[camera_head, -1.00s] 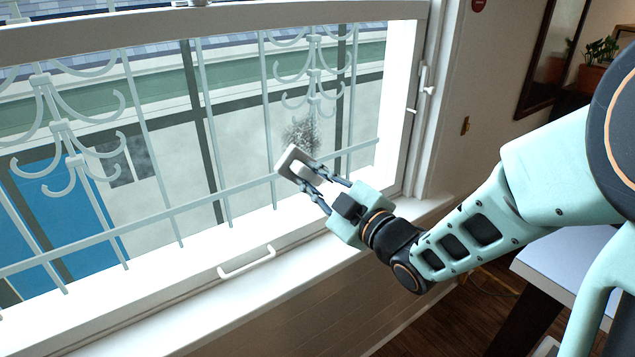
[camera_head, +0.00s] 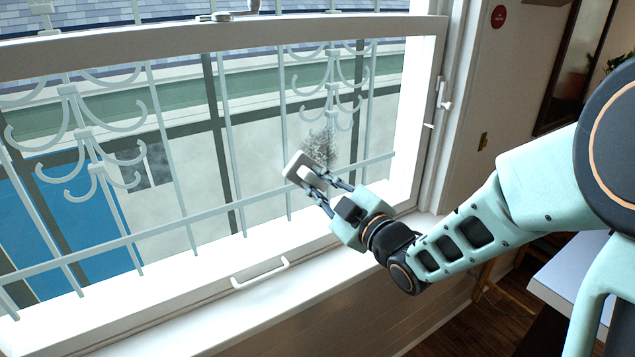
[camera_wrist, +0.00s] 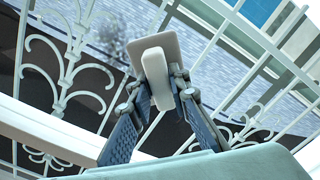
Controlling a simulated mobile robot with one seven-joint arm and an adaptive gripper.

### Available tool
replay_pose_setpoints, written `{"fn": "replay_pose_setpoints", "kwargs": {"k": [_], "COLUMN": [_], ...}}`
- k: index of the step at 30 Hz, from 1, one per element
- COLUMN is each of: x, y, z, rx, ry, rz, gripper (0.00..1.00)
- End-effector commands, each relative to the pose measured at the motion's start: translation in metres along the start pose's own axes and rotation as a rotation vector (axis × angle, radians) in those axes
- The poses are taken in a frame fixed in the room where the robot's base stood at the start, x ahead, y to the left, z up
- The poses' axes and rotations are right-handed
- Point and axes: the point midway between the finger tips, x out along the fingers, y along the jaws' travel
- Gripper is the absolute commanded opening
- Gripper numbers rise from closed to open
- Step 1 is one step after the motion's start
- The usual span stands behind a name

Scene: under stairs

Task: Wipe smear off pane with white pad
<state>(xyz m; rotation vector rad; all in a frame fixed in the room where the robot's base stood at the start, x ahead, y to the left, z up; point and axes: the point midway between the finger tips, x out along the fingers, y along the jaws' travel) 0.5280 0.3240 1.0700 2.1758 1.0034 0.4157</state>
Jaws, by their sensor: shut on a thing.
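The white pad (camera_head: 298,166) is a pale block with a raised grip. My gripper (camera_head: 318,184) is shut on the grip of the pad, with the pad's face toward the window pane (camera_head: 262,150). In the wrist view the white pad (camera_wrist: 157,58) stands between the two fingers of my gripper (camera_wrist: 153,95). The smear (camera_head: 320,148) is a dark speckled patch on the pane, just right of and above the pad. It also shows in the wrist view as a dark smear (camera_wrist: 112,46) left of the pad. Whether the pad touches the glass I cannot tell.
Pale scrollwork bars (camera_head: 222,130) stand behind the glass. A white handle (camera_head: 260,272) sticks out of the lower window frame. A latch (camera_head: 441,95) is on the right frame. A light-topped table (camera_head: 575,275) stands at lower right.

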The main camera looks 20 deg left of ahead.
Motion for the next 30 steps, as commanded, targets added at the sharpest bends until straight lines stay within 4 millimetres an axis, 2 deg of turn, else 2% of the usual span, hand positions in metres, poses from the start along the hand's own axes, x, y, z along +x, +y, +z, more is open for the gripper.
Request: {"fn": "replay_pose_setpoints", "kwargs": {"k": [30], "x": [0.019], "y": [0.000], "z": [0.000], "rx": [0.000], "ry": [0.002], "rz": [0.001], "gripper": [0.00]}}
